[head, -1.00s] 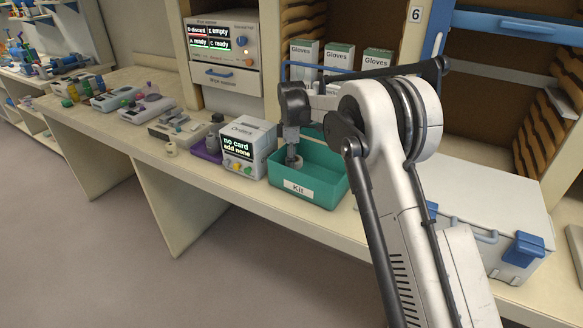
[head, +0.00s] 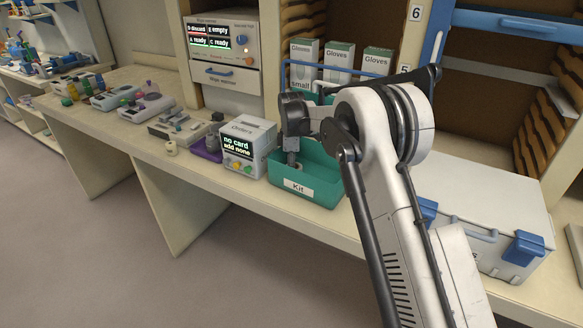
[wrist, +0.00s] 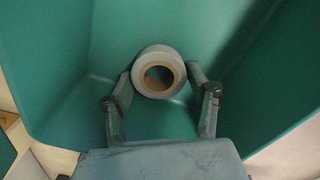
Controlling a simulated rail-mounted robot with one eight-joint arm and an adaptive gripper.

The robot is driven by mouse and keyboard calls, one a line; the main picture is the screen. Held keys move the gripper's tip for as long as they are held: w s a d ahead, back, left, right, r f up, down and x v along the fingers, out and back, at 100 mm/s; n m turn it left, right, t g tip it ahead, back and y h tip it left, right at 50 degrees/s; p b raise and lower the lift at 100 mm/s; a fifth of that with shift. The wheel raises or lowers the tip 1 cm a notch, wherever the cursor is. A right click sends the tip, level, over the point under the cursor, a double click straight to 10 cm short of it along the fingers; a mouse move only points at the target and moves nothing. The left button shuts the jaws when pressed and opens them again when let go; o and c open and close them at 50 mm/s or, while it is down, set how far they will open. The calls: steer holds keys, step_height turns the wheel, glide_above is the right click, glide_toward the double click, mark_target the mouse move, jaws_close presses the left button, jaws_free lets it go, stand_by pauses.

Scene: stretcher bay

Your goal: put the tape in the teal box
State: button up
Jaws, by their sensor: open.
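The teal box (head: 303,199), labelled "Kit", stands on the counter. My gripper (head: 294,165) reaches down into it. In the wrist view, a grey-white roll of tape (wrist: 177,64) with a brown core lies inside the teal box (wrist: 215,35). My gripper (wrist: 160,76) is open, with one finger on each side of the roll. The fingertips are close to its sides; whether either touches it, I cannot tell. In the head view, the box wall and my gripper hide most of the roll.
The orders device (head: 248,149) stands close left of the box, with a purple tray (head: 206,154) beyond it. A cream roll (head: 171,149) sits near the counter's front edge. Glove boxes (head: 339,62) stand behind. A white case (head: 480,205) is at right.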

step_height(320, 180, up, 12)
steer(key=s+d+r+m+t, duration=0.3)
steer(key=s+d+r+m, duration=0.5)
steer(key=s+d+r, duration=0.95)
steer(key=s+d+f+m+t, duration=0.1)
steer(key=s+d+f+m, duration=0.1)
steer(key=s, duration=0.8)
steer(key=s+d+f+m+t, duration=0.1)
steer(key=s+d+f+m, duration=0.2)
steer(key=s, duration=0.6)
steer(key=s+d+f+m+t, duration=0.2)
steer(key=s+f+m, duration=0.3)
steer(key=s, duration=0.5)
steer(key=shift+s+d, duration=0.35)
steer(key=shift+d, duration=0.3)
step_height(320, 180, down, 2)
steer(key=b, duration=0.2)
steer(key=shift+b, duration=0.35)
